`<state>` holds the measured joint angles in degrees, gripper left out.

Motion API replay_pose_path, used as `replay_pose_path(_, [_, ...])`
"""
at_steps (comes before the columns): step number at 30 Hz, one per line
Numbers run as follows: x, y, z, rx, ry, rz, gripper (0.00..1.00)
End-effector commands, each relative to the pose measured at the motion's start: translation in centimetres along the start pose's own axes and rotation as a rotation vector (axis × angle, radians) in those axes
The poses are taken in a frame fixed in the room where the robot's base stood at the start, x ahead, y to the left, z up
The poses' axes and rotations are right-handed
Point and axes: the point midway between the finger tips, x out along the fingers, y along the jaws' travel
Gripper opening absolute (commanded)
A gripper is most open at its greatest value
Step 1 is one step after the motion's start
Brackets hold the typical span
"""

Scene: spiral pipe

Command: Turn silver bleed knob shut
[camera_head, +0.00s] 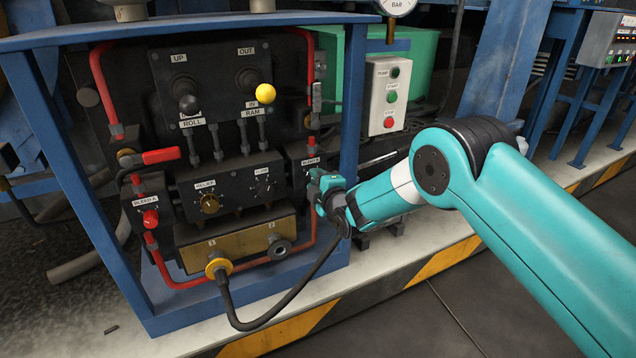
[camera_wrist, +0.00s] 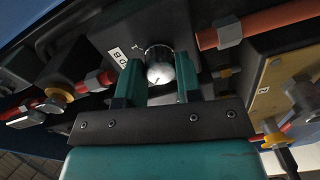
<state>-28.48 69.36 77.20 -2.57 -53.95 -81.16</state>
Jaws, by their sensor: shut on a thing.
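The silver bleed knob (camera_wrist: 159,68) shows in the wrist view as a round knob with a pale face and a dark ribbed side, on a dark block. My gripper (camera_wrist: 158,82) has one finger on each side of it and is shut on it. A small white label (camera_wrist: 118,56) ending in "B" is beside the knob. In the head view my gripper (camera_head: 318,184) reaches the right side of the valve panel, just below the "BLEED B" label (camera_head: 311,161). There the gripper hides the knob. How far the knob is turned cannot be told.
A red bleed knob (camera_head: 151,218) is at the panel's left. A black hose (camera_head: 262,327) loops below my gripper. A blue frame post (camera_head: 352,105) stands close by.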

Motion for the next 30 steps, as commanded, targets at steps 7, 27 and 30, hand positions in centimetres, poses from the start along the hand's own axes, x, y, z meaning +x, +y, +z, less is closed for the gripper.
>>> replay_pose_path(7, [0.1, 0.1, -0.3, -0.011, 0.006, 0.003, 0.09])
replay_pose_path(27, [-0.2, 0.1, 0.0, -0.010, 0.000, 0.002, 0.58])
replay_pose_path(30, [-0.9, 0.1, 0.0, -0.010, 0.000, -0.001, 0.58])
